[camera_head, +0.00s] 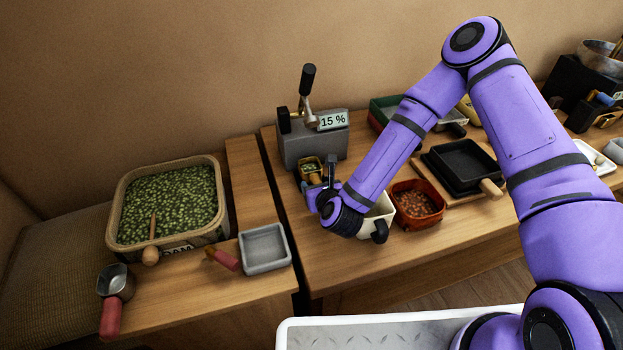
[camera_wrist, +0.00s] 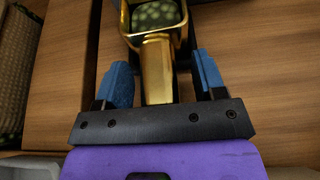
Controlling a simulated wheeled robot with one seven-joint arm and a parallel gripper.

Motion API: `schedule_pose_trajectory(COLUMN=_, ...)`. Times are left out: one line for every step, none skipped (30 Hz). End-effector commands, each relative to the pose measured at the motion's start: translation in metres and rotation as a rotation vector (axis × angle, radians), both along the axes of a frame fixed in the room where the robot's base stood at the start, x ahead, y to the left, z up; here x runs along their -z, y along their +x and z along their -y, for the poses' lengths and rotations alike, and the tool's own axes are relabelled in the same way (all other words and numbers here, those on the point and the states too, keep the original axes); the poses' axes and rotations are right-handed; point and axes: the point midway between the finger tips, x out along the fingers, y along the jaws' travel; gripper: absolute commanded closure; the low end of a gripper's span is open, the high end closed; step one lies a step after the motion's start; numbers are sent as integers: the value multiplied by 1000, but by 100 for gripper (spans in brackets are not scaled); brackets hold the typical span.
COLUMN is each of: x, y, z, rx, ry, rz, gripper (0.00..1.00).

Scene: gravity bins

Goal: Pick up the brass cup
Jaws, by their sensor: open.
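The brass cup (camera_head: 311,163) stands at the foot of a grey dispenser and has green pellets in it. In the wrist view the brass cup (camera_wrist: 157,70) shows its gold rim at the top and its handle pointing down towards my palm. My gripper (camera_wrist: 164,78) is open, with one blue fingertip on each side of the handle. Gaps show between the handle and both fingers. In the head view my gripper (camera_head: 322,182) is at the near side of the cup, and my wrist hides part of this area.
The grey dispenser (camera_head: 312,143) with a lever and a "15 %" sign stands behind the cup. A grey tray (camera_head: 265,250) and a bin of green pellets (camera_head: 120,207) are on the left.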

Motion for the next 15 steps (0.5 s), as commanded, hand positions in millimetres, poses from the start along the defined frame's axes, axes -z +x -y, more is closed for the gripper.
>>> schedule_pose_trajectory(x=0, y=0, z=0, rx=0, ry=0, rz=0, gripper=36)
schedule_pose_trajectory(x=0, y=0, z=0, rx=0, ry=0, rz=0, gripper=36)
schedule_pose_trajectory(x=0, y=0, z=0, rx=0, ry=0, rz=0, gripper=38)
schedule_pose_trajectory(x=0, y=0, z=0, rx=0, ry=0, rz=0, gripper=45)
schedule_pose_trajectory(x=0, y=0, z=0, rx=0, ry=0, rz=0, gripper=52)
schedule_pose_trajectory(x=0, y=0, z=0, rx=0, ry=0, rz=0, gripper=61)
schedule_pose_trajectory(x=0, y=0, z=0, rx=0, ry=0, rz=0, gripper=68)
schedule_pose_trajectory(x=0, y=0, z=0, rx=0, ry=0, rz=0, gripper=75)
schedule_pose_trajectory(x=0, y=0, z=0, rx=0, ry=0, rz=0, gripper=84)
schedule_pose_trajectory(x=0, y=0, z=0, rx=0, ry=0, rz=0, gripper=91)
schedule_pose_trajectory(x=0, y=0, z=0, rx=0, ry=0, rz=0, gripper=98)
schedule_pose_trajectory(x=0, y=0, z=0, rx=0, ry=0, rz=0, gripper=100)
schedule_pose_trajectory(x=0, y=0, z=0, rx=0, ry=0, rz=1, gripper=100)
schedule_pose_trajectory(x=0, y=0, z=0, rx=0, ry=0, rz=1, gripper=100)
schedule_pose_trajectory(x=0, y=0, z=0, rx=0, ry=0, rz=1, gripper=100)
